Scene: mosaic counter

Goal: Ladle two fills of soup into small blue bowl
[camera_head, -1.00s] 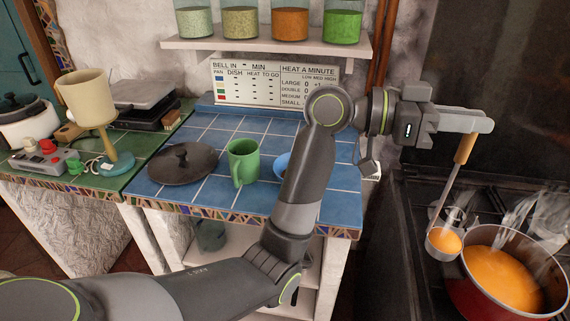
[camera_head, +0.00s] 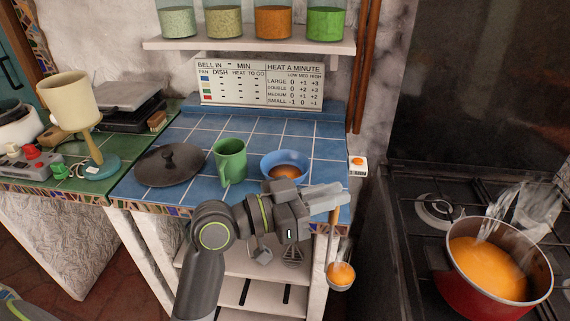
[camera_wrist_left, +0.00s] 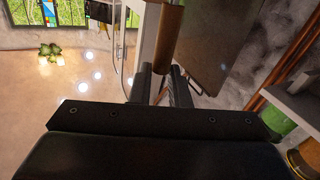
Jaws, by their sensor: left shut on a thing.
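My left gripper (camera_head: 328,197) is shut on the wooden handle of the ladle (camera_head: 341,275), which hangs down in front of the blue counter's edge with orange soup in its cup. The handle (camera_wrist_left: 168,35) also shows between the fingers in the left wrist view. The small blue bowl (camera_head: 267,165) stands on the blue tiles, behind and left of the gripper, with some orange soup inside. Its front is partly hidden by my left gripper. The red pot (camera_head: 462,286) of steaming orange soup stands on the stove at the right. My right gripper is out of view.
A small white box (camera_head: 358,166) with an orange mark is at the counter's right edge. A gap separates counter and stove (camera_head: 410,190). A chart (camera_head: 259,83) stands behind.

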